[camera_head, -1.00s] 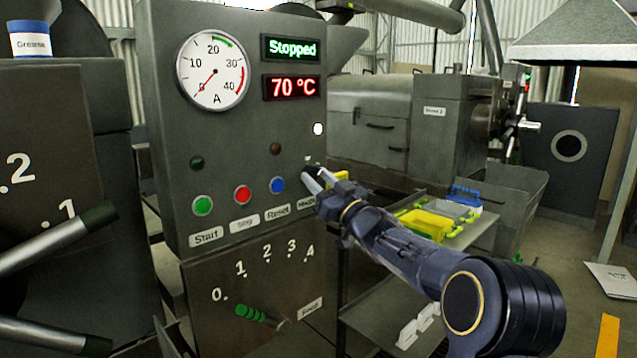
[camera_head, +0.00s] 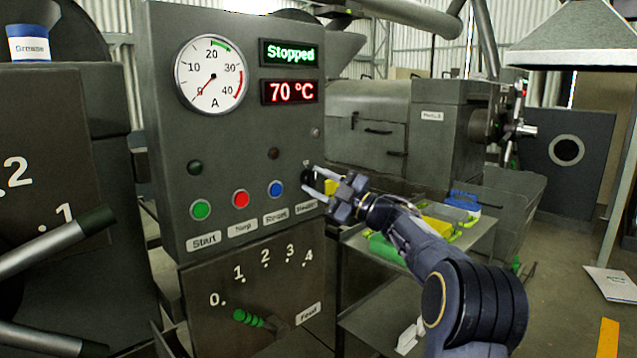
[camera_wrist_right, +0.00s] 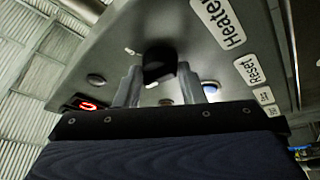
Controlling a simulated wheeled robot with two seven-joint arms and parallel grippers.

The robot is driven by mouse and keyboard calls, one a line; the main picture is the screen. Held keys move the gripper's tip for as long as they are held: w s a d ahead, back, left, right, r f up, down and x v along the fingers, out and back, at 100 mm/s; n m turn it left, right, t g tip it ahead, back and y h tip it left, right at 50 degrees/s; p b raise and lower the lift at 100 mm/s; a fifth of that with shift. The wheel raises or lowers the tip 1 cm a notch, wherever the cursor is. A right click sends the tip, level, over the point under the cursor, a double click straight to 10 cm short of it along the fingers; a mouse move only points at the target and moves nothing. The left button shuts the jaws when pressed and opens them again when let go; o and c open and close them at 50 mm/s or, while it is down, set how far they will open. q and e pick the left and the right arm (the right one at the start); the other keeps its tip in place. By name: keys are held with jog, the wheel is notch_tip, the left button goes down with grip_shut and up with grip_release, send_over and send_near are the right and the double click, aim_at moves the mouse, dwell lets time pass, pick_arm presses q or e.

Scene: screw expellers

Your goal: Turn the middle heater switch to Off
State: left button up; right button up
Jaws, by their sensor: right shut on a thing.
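The middle heater switch (camera_head: 307,178) is a black knob on the grey control panel, above the Heater label (camera_head: 307,206). My right gripper (camera_head: 313,181) reaches it from the right and is shut on it. In the right wrist view the dark knob (camera_wrist_right: 158,62) sits between the two grey fingers (camera_wrist_right: 158,88). The fingers hide part of the knob, so its exact pointing is hard to read. The small lamp (camera_head: 316,132) above the switch is dim grey.
Green (camera_head: 201,210), red (camera_head: 241,199) and blue (camera_head: 275,189) buttons sit left of the switch. Displays read Stopped and 70 °C. A feed lever (camera_head: 250,318) sticks out below. A trolley (camera_head: 470,236) with trays stands to the right, under my right arm.

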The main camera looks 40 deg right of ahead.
jog(key=shift+f+n+g, duration=0.15)
jog(key=shift+n+g, duration=0.15)
jog(key=shift+n, duration=0.5)
jog(key=o, duration=1)
jog(key=shift+c, duration=0.2)
jog(key=b+v, duration=0.1)
jog(key=v, duration=0.6)
jog(key=shift+s+d, duration=0.2)
jog(key=shift+s, duration=0.15)
